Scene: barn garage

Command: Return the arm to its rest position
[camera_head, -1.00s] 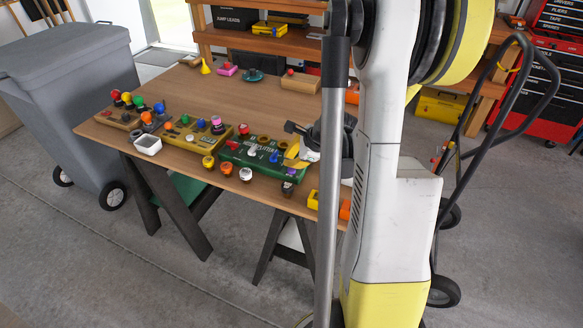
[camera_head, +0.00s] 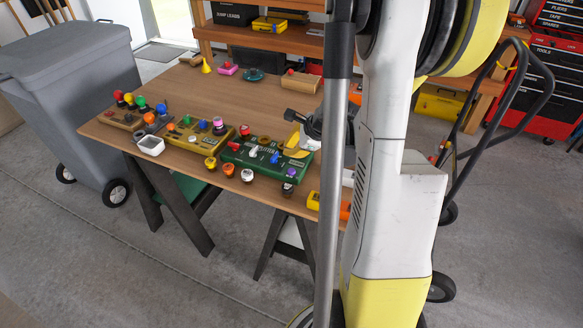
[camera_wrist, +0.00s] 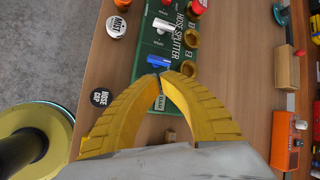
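My gripper (camera_wrist: 160,77) shows in the wrist view as two curved yellow fingers whose tips meet, with nothing seen held. It is above the green hose splitter board (camera_wrist: 150,45), close to a blue lever (camera_wrist: 158,61). In the head view my gripper (camera_head: 294,146) is over the right part of the green board (camera_head: 237,160) on the wooden table (camera_head: 225,98). My arm stands upright at the right, and its column and links hide part of the table's right side.
Loose caps (camera_head: 229,169) lie along the front edge. A grey bin (camera_head: 75,110) stands left, and a hand truck (camera_head: 520,95) right. The table's middle is clear.

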